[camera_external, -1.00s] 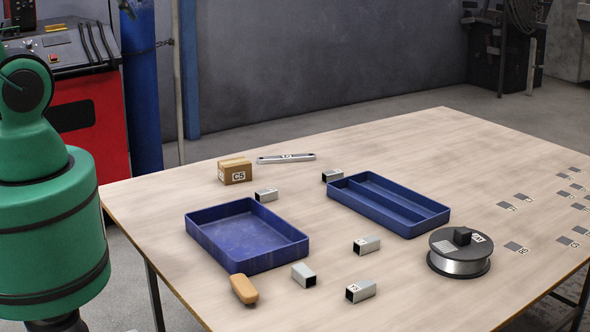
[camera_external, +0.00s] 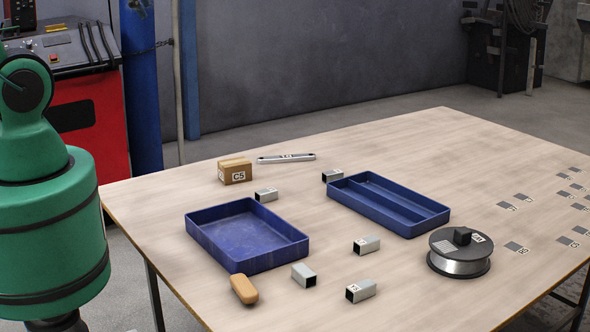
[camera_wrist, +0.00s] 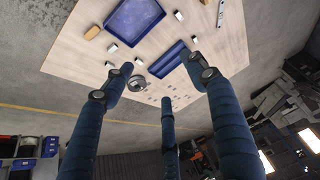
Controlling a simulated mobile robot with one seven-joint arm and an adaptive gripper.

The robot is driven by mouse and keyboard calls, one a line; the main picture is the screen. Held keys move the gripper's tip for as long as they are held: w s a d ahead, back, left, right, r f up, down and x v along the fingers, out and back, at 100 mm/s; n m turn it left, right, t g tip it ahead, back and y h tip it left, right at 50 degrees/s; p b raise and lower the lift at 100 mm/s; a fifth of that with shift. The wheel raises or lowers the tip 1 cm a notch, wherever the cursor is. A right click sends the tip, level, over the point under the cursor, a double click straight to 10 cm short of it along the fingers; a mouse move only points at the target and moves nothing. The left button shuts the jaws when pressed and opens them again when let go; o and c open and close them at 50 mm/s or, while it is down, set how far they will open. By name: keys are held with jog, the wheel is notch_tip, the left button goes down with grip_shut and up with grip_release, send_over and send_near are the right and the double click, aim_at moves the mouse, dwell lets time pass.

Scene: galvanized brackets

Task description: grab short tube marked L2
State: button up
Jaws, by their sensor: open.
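Several short grey square tubes lie on the table in the external view: one at the front (camera_external: 361,290), one beside the tan block (camera_external: 303,275), one between the two trays' near ends (camera_external: 366,244), one behind the open tray (camera_external: 266,195), and one at the divided tray's far corner (camera_external: 332,175). Some carry white labels, but I cannot read which is L2. My gripper (camera_wrist: 163,76) shows in the wrist view with its dark blue fingers spread and empty, well away from the table. No tube is between the fingers.
A blue open tray (camera_external: 281,258) and a blue divided tray (camera_external: 421,228) stand among the tubes. A wire spool (camera_external: 460,265), tan block (camera_external: 243,289), C5 box (camera_external: 235,171) and flat metal bar (camera_external: 286,158) are also there. Flat dark squares lie at right.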

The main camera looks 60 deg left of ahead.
jog(key=w+a+f+g, duration=0.2)
jog(key=w+f, duration=0.5)
jog(key=w, duration=0.5)
jog(key=w+a+f+g, duration=0.1)
jog(key=w+a+f, duration=0.35)
jog(key=w, duration=0.75)
jog(key=w+a+f+g, duration=0.1)
jog(key=w+f, duration=0.2)
jog(key=f, duration=0.7)
jog(key=w+a+f+b, duration=0.1)
jog(key=w+f, duration=0.3)
jog(key=f, duration=0.7)
jog(key=w+a+f+g, duration=0.1)
jog(key=w+f, duration=0.3)
jog(key=f, duration=0.7)
jog(key=shift+w+a+g, duration=0.25)
jog(key=shift+a+g, duration=0.05)
jog(key=shift+a, duration=0.15)
jog(key=shift+f, duration=0.15)
